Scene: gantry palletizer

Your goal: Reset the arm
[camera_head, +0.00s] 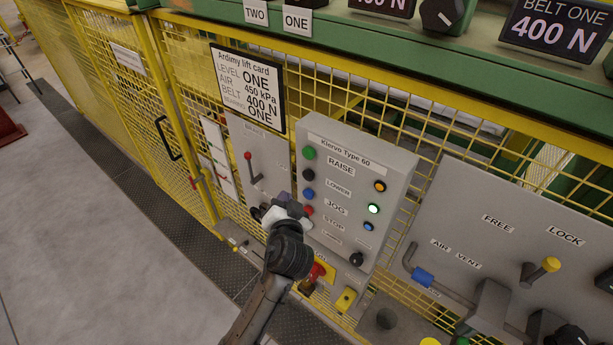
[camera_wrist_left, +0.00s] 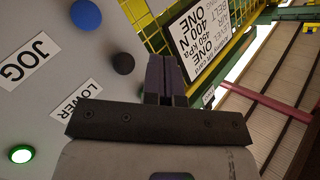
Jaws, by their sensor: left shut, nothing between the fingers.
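My left gripper (camera_head: 284,198) is shut and empty, in front of the lower left edge of the grey Kiervo Type 60 control box (camera_head: 392,160). In the left wrist view its dark fingers (camera_wrist_left: 160,72) are together, beside a black button (camera_wrist_left: 123,63); I cannot tell the gap. A blue button (camera_wrist_left: 87,15) is further up. In the head view the box's left column has green (camera_head: 309,153), black (camera_head: 308,174), blue (camera_head: 309,193) and red (camera_head: 308,210) buttons, the red one close beside the gripper. A green lamp (camera_head: 374,208) is lit. My right gripper is out of view.
A red-knobbed lever (camera_head: 248,156) stands left of the box. The air panel (camera_head: 460,210) with a blue-sleeved pipe and a yellow-tipped lever is right. Yellow mesh fencing (camera_head: 190,90) runs behind; grey floor (camera_head: 80,230) is clear at left.

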